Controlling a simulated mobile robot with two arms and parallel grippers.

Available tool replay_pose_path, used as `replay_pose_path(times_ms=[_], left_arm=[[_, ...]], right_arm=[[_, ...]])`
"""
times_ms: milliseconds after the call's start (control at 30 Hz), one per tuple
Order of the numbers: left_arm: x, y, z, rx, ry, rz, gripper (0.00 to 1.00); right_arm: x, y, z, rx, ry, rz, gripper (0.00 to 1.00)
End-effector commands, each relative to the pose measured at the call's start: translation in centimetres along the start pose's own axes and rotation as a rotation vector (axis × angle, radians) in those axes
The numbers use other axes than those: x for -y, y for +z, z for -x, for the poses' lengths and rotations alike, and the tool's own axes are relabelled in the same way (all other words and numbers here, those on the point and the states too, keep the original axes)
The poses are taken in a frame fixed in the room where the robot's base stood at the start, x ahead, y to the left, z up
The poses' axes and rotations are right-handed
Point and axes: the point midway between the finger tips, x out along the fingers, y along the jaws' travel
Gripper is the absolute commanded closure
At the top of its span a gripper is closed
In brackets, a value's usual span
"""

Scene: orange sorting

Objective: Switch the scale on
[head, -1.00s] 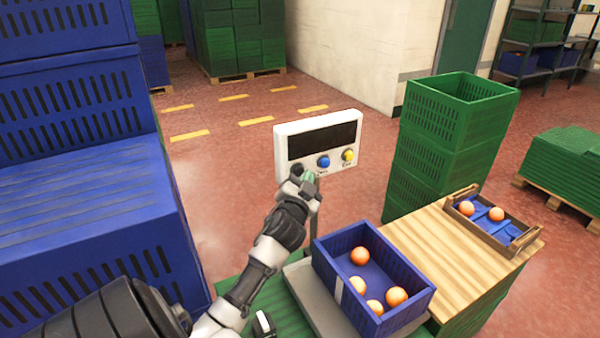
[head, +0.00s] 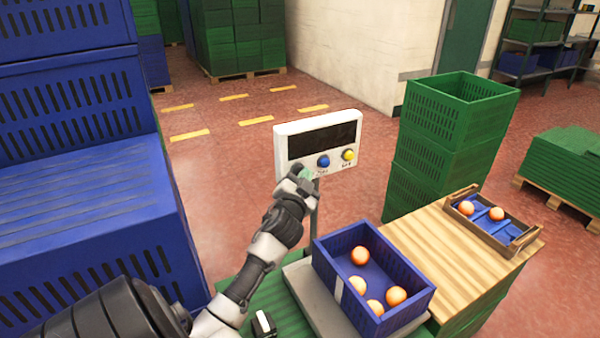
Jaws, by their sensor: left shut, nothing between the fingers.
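The scale's white display unit (head: 281,152) stands on a post, and its screen (head: 322,140) is dark. A blue button (head: 323,161) and a yellow button (head: 348,155) show below the screen. My left gripper (head: 305,175) is shut and empty at the lower left of the panel, in front of the spot where a dark button showed before. That button is hidden now, and I cannot tell whether the fingertips touch it. The scale's grey platform (head: 318,300) carries a blue crate (head: 402,309) with several oranges.
A wooden top (head: 420,240) right of the scale holds a small tray (head: 520,243) with two oranges. Stacked green crates (head: 445,130) stand behind it. Large blue crates (head: 80,190) fill the left side.

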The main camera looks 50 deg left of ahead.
Motion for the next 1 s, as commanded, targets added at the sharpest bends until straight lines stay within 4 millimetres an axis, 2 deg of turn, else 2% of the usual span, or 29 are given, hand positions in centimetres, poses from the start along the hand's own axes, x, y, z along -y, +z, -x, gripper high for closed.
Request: replay_pose_path(times_ms=[700,1000], left_arm=[[0.36,0.32,-0.44,0.001,-0.001,-0.001,1.00],[-0.14,-0.12,0.23,0.001,0.000,0.001,1.00]], right_arm=[[-0.02,-0.01,0.02,0.000,0.000,0.000,0.57],[-0.03,-0.02,0.15,0.000,0.000,0.000,0.57]])
